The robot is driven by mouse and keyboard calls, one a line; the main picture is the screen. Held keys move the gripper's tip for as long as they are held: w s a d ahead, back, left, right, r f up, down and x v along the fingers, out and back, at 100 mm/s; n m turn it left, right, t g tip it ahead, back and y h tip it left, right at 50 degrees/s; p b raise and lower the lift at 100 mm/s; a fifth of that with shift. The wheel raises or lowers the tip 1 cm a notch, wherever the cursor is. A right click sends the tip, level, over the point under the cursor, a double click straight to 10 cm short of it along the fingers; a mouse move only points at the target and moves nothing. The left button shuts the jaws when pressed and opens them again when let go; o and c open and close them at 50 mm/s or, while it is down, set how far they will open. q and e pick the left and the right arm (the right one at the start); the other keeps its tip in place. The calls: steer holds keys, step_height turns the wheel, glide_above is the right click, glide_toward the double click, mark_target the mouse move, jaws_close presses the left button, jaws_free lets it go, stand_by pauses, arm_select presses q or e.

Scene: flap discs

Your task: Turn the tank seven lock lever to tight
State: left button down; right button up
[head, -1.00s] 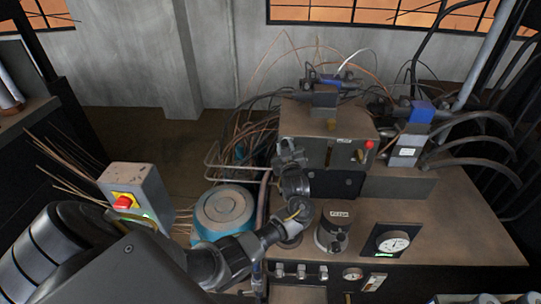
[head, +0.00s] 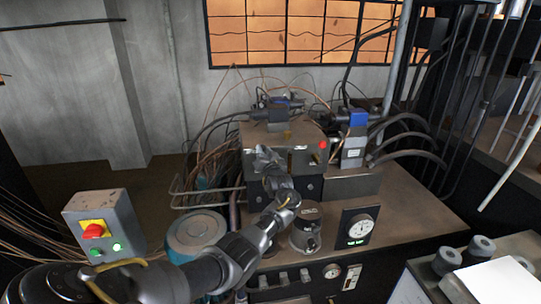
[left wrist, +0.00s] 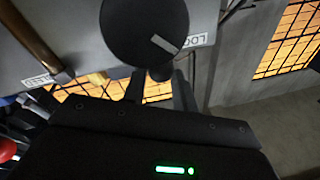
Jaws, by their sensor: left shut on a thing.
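My left gripper (head: 264,158) is in front of the left part of the front face of the brown metal box (head: 302,158) on the bench. In the left wrist view a round black knob (left wrist: 145,30) with a white pointer mark sits on a grey panel (left wrist: 90,40). A partly hidden label starting "LOC" is beside it. The dark fingers of my left gripper (left wrist: 160,88) meet the knob's lower part and are shut on it. The fingers and wrist hide the knob in the head view. My right gripper is not in view.
A copper-coloured rod (left wrist: 35,38) is left of the knob. A red knob (head: 322,145) is on the box's right side. A switch box (head: 103,222) is at the left. Hoses crowd the back.

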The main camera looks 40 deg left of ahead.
arm_select(q)
steer(key=shift+f+m, duration=0.15)
steer(key=shift+m, duration=0.65)
steer(key=shift+w+m, duration=0.1)
steer(key=shift+m, duration=0.3)
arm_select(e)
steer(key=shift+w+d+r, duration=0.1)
arm_select(q)
steer(key=c, duration=1.1)
jaws_free()
steer(key=shift+w, duration=0.1)
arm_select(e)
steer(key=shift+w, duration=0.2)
arm_select(q)
steer(key=shift+d, duration=0.1)
steer(key=b+v, duration=0.1)
steer(key=v, duration=0.9)
steer(key=shift+s+d+f+b, duration=0.2)
steer(key=shift+s+b, duration=0.1)
steer(key=shift+b, duration=0.05)
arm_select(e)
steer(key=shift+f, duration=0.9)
